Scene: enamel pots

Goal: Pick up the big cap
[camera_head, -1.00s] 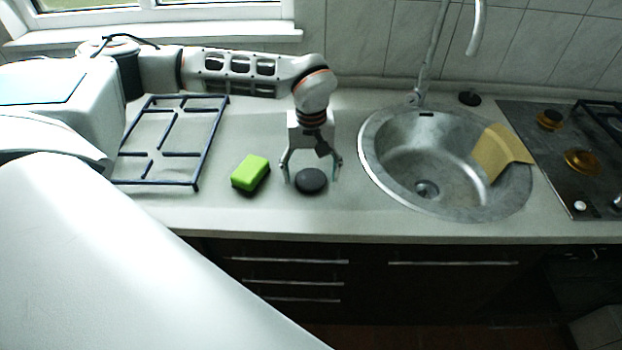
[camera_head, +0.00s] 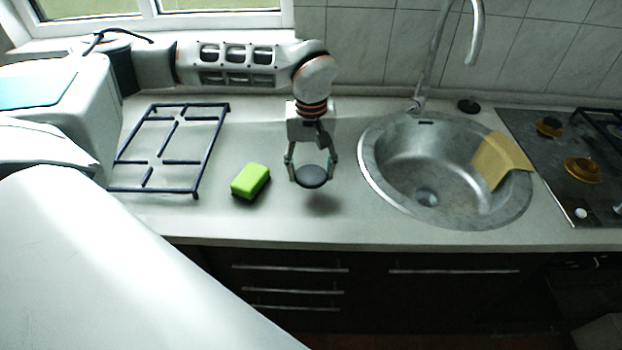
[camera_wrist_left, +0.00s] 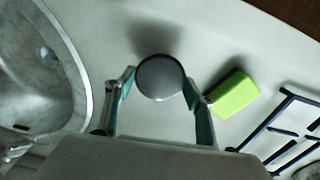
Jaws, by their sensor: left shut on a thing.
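The big cap (camera_head: 311,176) is a round dark grey disc. My left gripper (camera_head: 312,172) is shut on it, with one finger on each side, and holds it a little above the counter; its shadow lies on the counter below. In the left wrist view the cap (camera_wrist_left: 160,77) sits between the two fingertips of the left gripper (camera_wrist_left: 158,84). My right gripper does not show in either view.
A green sponge (camera_head: 250,181) lies left of the cap, and a black burner grate (camera_head: 196,162) lies farther left. A round steel sink (camera_head: 375,185) with a yellow cloth (camera_head: 497,158) is to the right. A small black cap (camera_head: 468,105) is behind the sink. The stove (camera_head: 560,190) is at far right.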

